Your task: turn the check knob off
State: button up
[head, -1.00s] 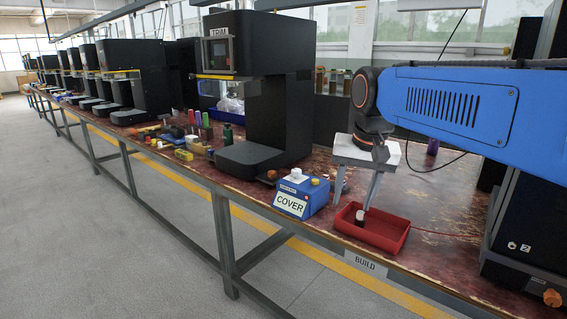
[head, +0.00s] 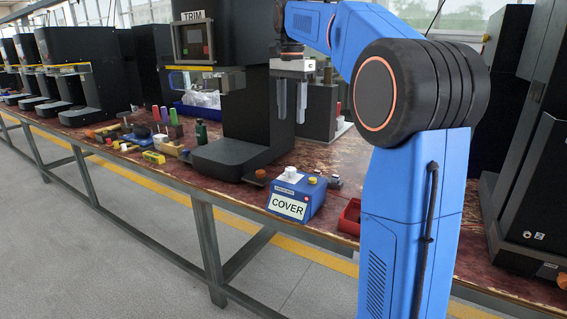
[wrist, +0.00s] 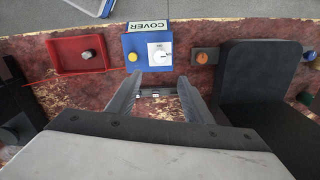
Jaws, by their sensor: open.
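The check knob looks to be the white round knob (head: 291,173) on top of the blue box labelled COVER (head: 296,197), at the bench's front edge. In the wrist view the white knob (wrist: 159,54) sits beside a yellow button (wrist: 132,57) on the blue box (wrist: 146,40). The knob's marking is too small to read. My gripper (head: 291,112) points down with its fingers apart and empty, above and behind the blue box. In the wrist view my open fingers (wrist: 158,95) stand apart from the box.
The black TRIM machine (head: 240,140) stands left of the box, with an orange knob (wrist: 205,57) between them. A red tray (head: 350,216) is right of the box, partly hidden by my arm. Small tools and bottles lie farther left.

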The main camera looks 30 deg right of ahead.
aim_at(291, 168)
notch_tip(291, 168, down, 17)
jog(key=shift+f, duration=0.15)
dwell(0.5)
jog(key=c, duration=1)
